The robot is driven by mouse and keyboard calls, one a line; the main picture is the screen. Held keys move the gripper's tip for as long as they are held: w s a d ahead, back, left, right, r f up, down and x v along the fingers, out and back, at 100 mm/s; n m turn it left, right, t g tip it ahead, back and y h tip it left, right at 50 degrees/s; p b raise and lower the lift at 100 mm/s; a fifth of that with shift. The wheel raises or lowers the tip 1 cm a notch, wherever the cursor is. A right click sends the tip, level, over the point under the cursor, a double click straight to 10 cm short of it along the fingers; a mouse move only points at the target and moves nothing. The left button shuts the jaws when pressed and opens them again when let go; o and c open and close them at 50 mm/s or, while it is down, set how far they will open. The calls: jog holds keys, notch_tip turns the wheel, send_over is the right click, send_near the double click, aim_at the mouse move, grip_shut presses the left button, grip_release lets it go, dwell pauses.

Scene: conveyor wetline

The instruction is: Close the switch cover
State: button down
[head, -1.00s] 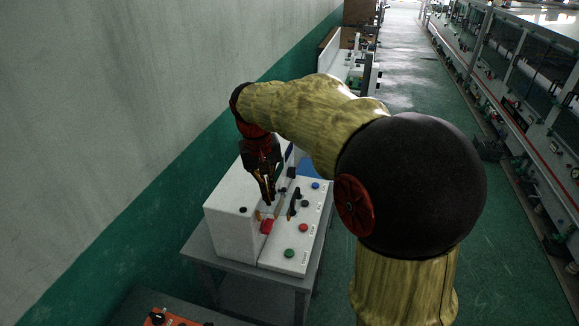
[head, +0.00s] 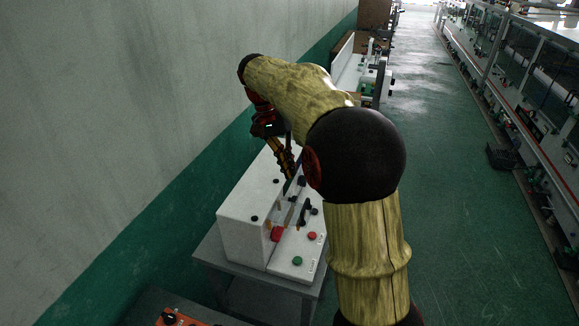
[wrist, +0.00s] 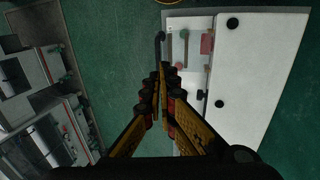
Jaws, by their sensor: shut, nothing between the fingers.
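A white sloped control box (head: 250,222) stands on a grey table beside the wall; it also shows in the wrist view (wrist: 248,70). On its panel side is a red piece (head: 277,233), perhaps the switch cover, which I cannot confirm; it also shows in the wrist view (wrist: 207,42). Whether it is open or shut is unclear. My gripper (head: 288,172) is shut and empty over the far part of the box, apart from the red piece. In the wrist view my gripper's fingertips (wrist: 161,82) are together, with the panel edge beyond them.
A black lever (head: 305,210) stands up from the panel, near a red button (head: 311,236) and a green button (head: 297,261). An orange control box (head: 185,318) sits at the lower front. The wall is close on the left; open floor lies to the right.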

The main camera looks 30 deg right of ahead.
jog(key=x, duration=1)
jog(key=shift+f, duration=0.25)
jog(key=shift+d, duration=0.1)
